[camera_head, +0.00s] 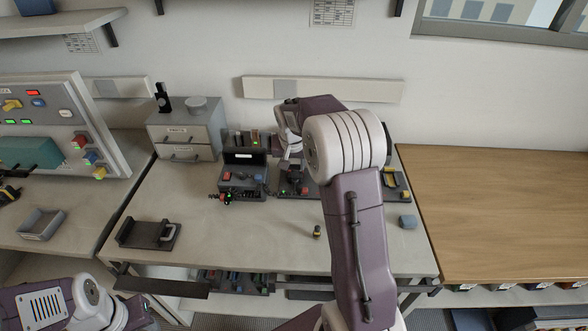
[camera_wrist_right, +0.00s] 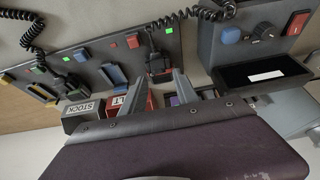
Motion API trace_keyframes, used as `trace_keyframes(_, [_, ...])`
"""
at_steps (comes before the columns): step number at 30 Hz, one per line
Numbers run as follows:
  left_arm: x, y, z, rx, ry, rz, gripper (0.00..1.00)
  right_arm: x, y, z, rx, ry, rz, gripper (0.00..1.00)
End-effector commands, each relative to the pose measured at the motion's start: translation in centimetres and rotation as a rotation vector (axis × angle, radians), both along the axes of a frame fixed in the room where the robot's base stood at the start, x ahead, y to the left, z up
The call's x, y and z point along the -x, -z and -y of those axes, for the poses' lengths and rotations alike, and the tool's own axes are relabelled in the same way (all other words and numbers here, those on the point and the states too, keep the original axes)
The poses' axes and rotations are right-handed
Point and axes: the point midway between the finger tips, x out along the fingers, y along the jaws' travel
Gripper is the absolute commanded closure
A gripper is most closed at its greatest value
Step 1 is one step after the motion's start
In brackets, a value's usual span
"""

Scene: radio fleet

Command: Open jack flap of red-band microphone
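In the right wrist view, a dark hand microphone (camera_wrist_right: 157,64) sits on the dark charging panel (camera_wrist_right: 90,58), with a coiled cord rising near it. In the head view my right arm hides most of this area; part of the dark rack (camera_head: 294,184) shows. My left gripper (camera_head: 138,314) is at the lower left, its fingers unclear.
A radio set (camera_head: 243,175) with a coiled cord stands left of the rack. A grey drawer cabinet (camera_head: 190,132) stands at the back left. A black tray (camera_head: 148,234), a small yellow-and-black piece (camera_head: 317,232) and a blue-grey block (camera_head: 407,222) lie on the bench. The front middle is mostly clear.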

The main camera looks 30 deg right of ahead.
Motion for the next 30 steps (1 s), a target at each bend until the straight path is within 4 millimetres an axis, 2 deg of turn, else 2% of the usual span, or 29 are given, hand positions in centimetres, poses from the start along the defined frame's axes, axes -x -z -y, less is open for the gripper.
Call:
trace_keyframes(3, [0.0, 0.3, 0.0, 0.000, 0.000, 0.000, 0.64, -0.6, 1.9, 0.4, -0.001, 0.001, -0.002, 0.64])
trace_keyframes(6, [0.0, 0.3, 0.0, 0.000, 0.000, 0.000, 0.64, -0.9, 2.6, 0.6, 0.000, 0.001, 0.000, 0.64])
trace_keyframes(14, [0.0, 0.3, 0.0, 0.000, 0.000, 0.000, 0.64, -1.0, 2.8, 0.6, 0.000, 0.001, 0.001, 0.64])
trace_keyframes(15, [0.0, 0.3, 0.0, 0.000, 0.000, 0.000, 0.64, -1.0, 2.8, 0.6, 0.000, 0.001, 0.001, 0.69])
trace_keyframes(18, [0.0, 0.3, 0.0, 0.000, 0.000, 0.000, 0.64, -1.0, 2.8, 0.6, 0.000, 0.001, 0.001, 0.97])
trace_keyframes(19, [0.0, 0.3, 0.0, 0.000, 0.000, 0.000, 0.64, -1.0, 2.8, 0.6, 0.000, 0.001, 0.001, 1.00])
trace_keyframes(26, [0.0, 0.8, 0.0, 0.000, 0.000, 0.000, 0.64, -1.0, 3.0, 0.6, 0.003, 0.001, 0.006, 1.00])
trace_keyframes(30, [0.0, 2.6, 0.0, 0.000, 0.000, 0.000, 0.64, -0.9, 3.4, 0.5, 0.021, -0.001, 0.035, 1.00])
